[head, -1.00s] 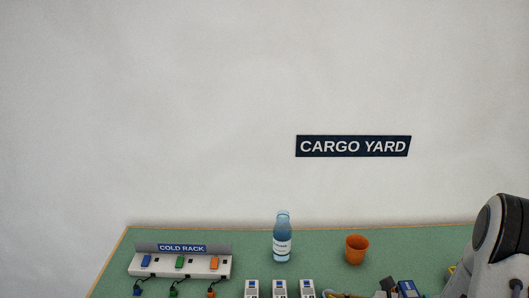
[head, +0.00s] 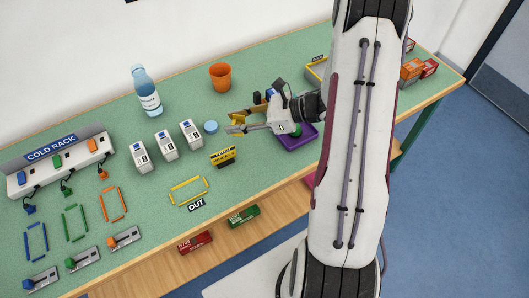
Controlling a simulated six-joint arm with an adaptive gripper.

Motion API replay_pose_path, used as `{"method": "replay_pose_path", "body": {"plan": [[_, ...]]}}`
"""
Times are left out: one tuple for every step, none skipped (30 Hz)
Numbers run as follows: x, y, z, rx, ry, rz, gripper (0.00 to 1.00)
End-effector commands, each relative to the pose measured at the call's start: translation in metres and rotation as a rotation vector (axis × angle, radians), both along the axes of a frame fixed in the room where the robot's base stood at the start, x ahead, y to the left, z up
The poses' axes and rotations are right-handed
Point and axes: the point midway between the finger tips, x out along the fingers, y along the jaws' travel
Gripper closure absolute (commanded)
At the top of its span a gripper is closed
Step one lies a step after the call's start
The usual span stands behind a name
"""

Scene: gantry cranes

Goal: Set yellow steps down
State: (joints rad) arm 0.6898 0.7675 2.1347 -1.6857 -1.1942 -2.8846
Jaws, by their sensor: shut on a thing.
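The yellow steps (head: 236,121), a small yellow piece whose exact shape is hard to make out, are between the fingers of my gripper (head: 240,123). My gripper is shut on them and reaches leftward over the green table. A yellow outlined rectangle (head: 188,191) marked OUT lies near the table's front edge, to the lower left of my gripper; nothing shows inside it. I cannot tell how high the steps are above the table.
A purple tray (head: 297,141) lies under my wrist. An orange cup (head: 220,77) and a bottle (head: 146,91) stand behind. The cold rack (head: 62,165) is far left.

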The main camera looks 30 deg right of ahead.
Motion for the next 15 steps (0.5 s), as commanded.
{"method": "replay_pose_path", "body": {"plan": [[-0.002, -0.012, 0.001, -0.001, -0.003, 0.007, 0.89], [-0.004, -0.017, 0.001, -0.002, -0.002, 0.016, 0.89], [-0.007, -0.024, 0.001, -0.001, 0.0, 0.026, 0.89], [-0.009, -0.028, 0.002, -0.001, -0.002, 0.037, 0.89], [-0.012, -0.032, 0.002, -0.001, -0.002, 0.047, 0.89], [-0.015, -0.038, 0.002, -0.001, -0.001, 0.061, 0.89], [-0.018, -0.042, 0.003, -0.002, 0.0, 0.073, 0.89], [-0.021, -0.045, 0.003, -0.001, -0.001, 0.087, 0.89], [-0.025, -0.049, 0.004, -0.001, -0.002, 0.105, 0.89], [-0.028, -0.052, 0.004, -0.001, -0.001, 0.117, 0.89], [-0.031, -0.054, 0.004, -0.001, -0.001, 0.133, 0.89], [-0.035, -0.056, 0.005, 0.0, 0.0, 0.153, 0.89], [-0.038, -0.058, 0.005, 0.0, 0.0, 0.167, 0.89], [-0.041, -0.06, 0.005, 0.0, 0.0, 0.18, 0.89], [-0.044, -0.059, 0.006, 0.0, 0.0, 0.202, 0.89]]}}
